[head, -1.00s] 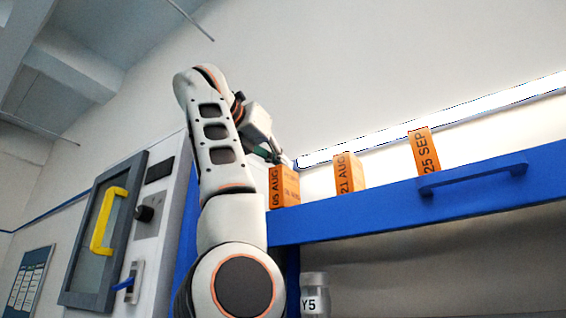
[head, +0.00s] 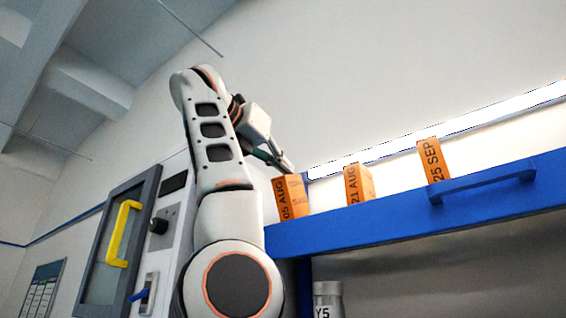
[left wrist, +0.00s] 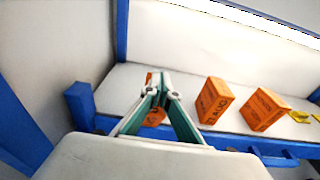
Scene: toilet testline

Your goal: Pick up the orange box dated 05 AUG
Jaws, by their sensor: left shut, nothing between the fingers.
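The orange box dated 05 AUG (head: 291,199) stands at the left end of the blue-edged shelf (head: 400,212). My left gripper (head: 284,166) is by the top of this box in the head view, with its fingers shut and empty. In the left wrist view the shut fingertips (left wrist: 160,84) cover much of an orange box (left wrist: 154,117), seen between and behind the green-sided fingers. Whether they touch it cannot be told. My right gripper is not in view.
A blue handle bar (head: 482,184) runs along the shelf front. A jar marked Y5 (head: 327,300) is below. A cabinet with a yellow handle (head: 123,234) stands left.

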